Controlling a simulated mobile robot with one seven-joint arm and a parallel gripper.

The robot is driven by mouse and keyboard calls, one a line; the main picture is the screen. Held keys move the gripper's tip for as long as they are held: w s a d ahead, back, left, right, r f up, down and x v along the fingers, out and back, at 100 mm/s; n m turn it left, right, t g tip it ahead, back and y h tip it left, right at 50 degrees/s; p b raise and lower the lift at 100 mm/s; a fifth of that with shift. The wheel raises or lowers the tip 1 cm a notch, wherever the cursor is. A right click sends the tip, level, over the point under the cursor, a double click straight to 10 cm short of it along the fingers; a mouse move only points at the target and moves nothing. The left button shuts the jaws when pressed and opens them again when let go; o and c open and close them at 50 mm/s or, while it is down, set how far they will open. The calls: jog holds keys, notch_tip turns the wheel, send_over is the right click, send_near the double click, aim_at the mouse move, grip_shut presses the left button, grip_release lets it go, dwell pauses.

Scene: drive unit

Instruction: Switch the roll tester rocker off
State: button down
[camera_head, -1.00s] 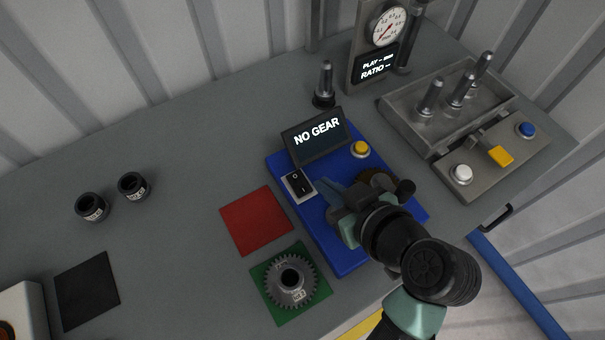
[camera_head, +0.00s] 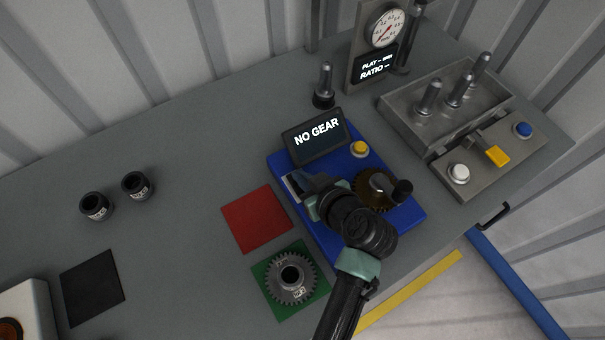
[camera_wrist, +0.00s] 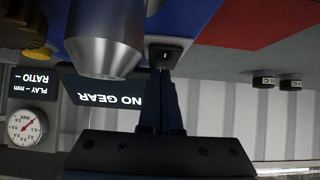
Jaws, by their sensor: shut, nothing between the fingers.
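The roll tester is a blue base (camera_head: 336,228) with a screen (camera_head: 318,135) reading NO GEAR. Its rocker is mostly hidden behind my gripper in the head view, where only an edge of its pale plate (camera_head: 290,187) shows. In the wrist view, which is upside down, the black rocker (camera_wrist: 163,55) sits in its pale plate just past my fingertips. My gripper (camera_wrist: 163,76) is shut and empty, with its tips at or very near the rocker's edge. Contact and the rocker's tilt cannot be told. My gripper (camera_head: 297,180) reaches over the base from the front in the head view.
A yellow button (camera_head: 359,149) and a brown gear with a crank (camera_head: 375,190) are on the tester. A grey gear (camera_head: 291,279) lies on a green mat beside a bare red mat (camera_head: 256,219). A post (camera_head: 324,86) stands behind the screen.

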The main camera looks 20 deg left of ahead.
jog(key=shift+w+a+h+p, duration=0.15)
jog(key=shift+h+p, duration=0.25)
jog(key=shift+p, duration=0.3)
jog(key=shift+f, duration=0.25)
